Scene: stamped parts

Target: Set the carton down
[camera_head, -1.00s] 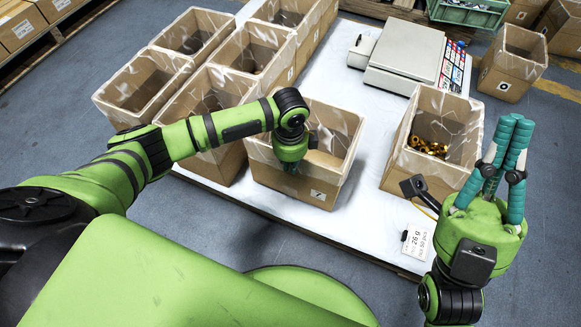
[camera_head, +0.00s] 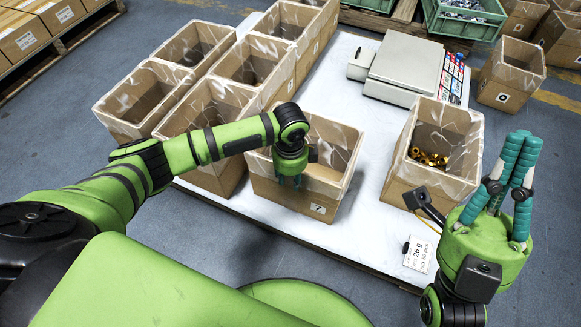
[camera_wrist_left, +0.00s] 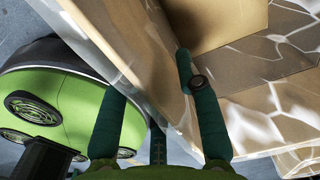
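The carton (camera_head: 289,198) is an open brown box with a pale liner and a "7" label, at the near edge of the white table. It looks upright; I cannot tell whether its bottom touches the table. My left gripper (camera_head: 290,181) is shut on its near wall. In the left wrist view, my left gripper (camera_wrist_left: 158,100) has one finger outside that wall and another inside the carton (camera_wrist_left: 145,60). The visible part of the carton's inside shows no parts. My right gripper (camera_head: 522,140) is empty, its fingers drawn together and pointing up at the right.
Several open cartons (camera_head: 212,178) stand close on the left. A carton with brass parts (camera_head: 405,180) stands to the right, with a gap of bare table (camera_head: 365,210) between. A scale (camera_head: 405,65) is behind. A "26 g" card (camera_head: 418,254) lies at the front edge.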

